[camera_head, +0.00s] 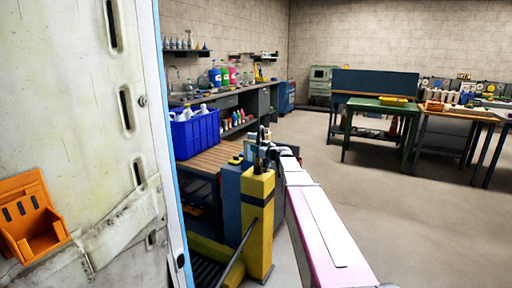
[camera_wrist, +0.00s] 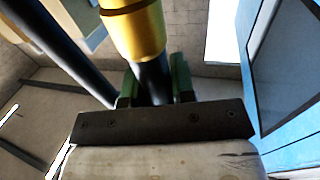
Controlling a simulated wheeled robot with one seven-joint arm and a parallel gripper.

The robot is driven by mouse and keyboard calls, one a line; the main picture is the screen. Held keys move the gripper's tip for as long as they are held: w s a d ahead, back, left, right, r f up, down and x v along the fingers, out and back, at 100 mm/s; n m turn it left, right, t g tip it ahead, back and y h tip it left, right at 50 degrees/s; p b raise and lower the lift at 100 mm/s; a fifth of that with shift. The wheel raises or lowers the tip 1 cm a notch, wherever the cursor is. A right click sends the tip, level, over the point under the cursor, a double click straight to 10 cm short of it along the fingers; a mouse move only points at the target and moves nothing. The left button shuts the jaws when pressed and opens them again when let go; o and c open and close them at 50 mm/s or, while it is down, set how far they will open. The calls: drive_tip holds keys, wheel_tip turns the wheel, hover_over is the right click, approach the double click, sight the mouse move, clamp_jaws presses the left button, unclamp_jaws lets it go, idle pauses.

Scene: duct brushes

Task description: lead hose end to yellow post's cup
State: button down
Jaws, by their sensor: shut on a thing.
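The yellow post (camera_head: 258,225) stands upright in the middle of the head view, left of my pale arm. Dark parts show around its top; I cannot make out the cup there. In the wrist view my gripper (camera_wrist: 155,82) has its two green fingers shut on a dark hose end (camera_wrist: 154,88) with a brass-yellow collar (camera_wrist: 137,32) beyond the fingers. A dark tube (camera_wrist: 62,52) runs diagonally at the left of the wrist view. In the head view my gripper is near the post's top, and its fingers are too small to tell apart.
A thin dark rod or hose (camera_head: 238,250) slants down in front of the post. A pale panel (camera_head: 80,110) with an orange holder (camera_head: 32,215) fills the left. A blue crate (camera_head: 196,134) stands on a wooden bench behind. The floor (camera_head: 420,225) at right is clear.

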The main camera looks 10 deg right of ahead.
drive_tip(key=shift+f, duration=1.2)
drive_tip(key=c, duration=0.9)
unclamp_jaws()
